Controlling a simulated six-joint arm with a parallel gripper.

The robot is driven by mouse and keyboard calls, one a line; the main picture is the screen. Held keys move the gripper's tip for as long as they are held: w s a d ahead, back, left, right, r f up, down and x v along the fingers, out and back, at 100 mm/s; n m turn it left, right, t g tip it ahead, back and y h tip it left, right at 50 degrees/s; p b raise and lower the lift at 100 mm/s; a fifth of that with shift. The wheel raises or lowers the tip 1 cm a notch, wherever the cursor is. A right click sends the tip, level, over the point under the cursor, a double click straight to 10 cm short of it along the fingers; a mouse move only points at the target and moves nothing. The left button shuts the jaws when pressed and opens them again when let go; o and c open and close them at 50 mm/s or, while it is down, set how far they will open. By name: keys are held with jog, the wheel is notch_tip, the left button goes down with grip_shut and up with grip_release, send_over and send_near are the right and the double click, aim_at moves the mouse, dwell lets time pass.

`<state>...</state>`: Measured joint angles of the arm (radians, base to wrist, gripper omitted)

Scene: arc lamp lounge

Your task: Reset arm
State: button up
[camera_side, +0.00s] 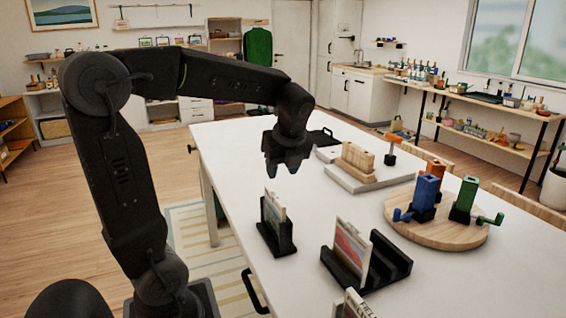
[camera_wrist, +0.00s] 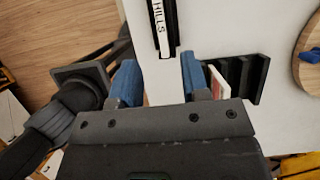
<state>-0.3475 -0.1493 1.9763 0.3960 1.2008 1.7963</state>
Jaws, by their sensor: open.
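My gripper (camera_side: 288,166) hangs from my bent arm above the white table (camera_side: 330,210), pointing down. In the wrist view its two blue fingers (camera_wrist: 158,76) stand apart with nothing between them. A small black stand (camera_side: 278,238) holding a thin upright book (camera_side: 272,212) is on the table below and in front of the gripper. In the wrist view, a white spine reading "HILLS" (camera_wrist: 161,30) lies just beyond the fingertips.
A black slotted rack (camera_side: 385,268) holds another thin book (camera_side: 350,248); its slots also show in the wrist view (camera_wrist: 246,78). A round wooden board (camera_side: 440,235) carries blue, green and orange pieces. A wooden block (camera_side: 358,160) sits on a pale slab behind.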

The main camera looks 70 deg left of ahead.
jog(key=shift+v, duration=0.85)
jog(key=s+d+f+n+t+h, duration=0.1)
jog(key=s+d+n, duration=0.3)
jog(key=d+n, duration=0.4)
jog(key=s+d+f+n+t+h, duration=0.2)
jog(key=s+d+n+t+h, duration=0.1)
jog(key=d+n, duration=0.5)
jog(key=shift+s+d+f+n+t, duration=0.2)
jog(key=shift+s+d+n+t, duration=0.1)
jog(key=shift+s+n+t, duration=0.65)
